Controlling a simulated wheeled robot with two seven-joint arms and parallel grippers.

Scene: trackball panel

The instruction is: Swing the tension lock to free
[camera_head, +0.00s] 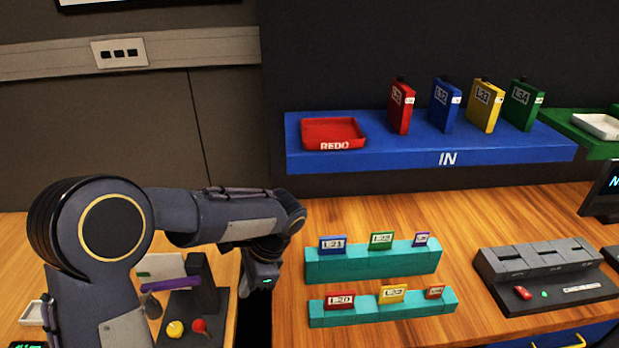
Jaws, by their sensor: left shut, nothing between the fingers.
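A dark panel (212,298) stands on the table at the lower left, partly hidden behind my left arm. It carries a purple bar (171,284), a yellow ball (175,329) and a red knob (199,326). I cannot tell which part is the tension lock or how it is set. My left gripper (254,318) points down just right of the panel, apart from the purple bar. It is shut and empty; its dark fingers are hard to make out. My right gripper is not in view.
Teal racks (372,264) with small labelled cards stand right of my left gripper. A grey slotted block (545,262) lies farther right. A blue IN shelf (360,160) holds a red REDO tray (333,133) and several coloured binders. Bare wood lies between racks and block.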

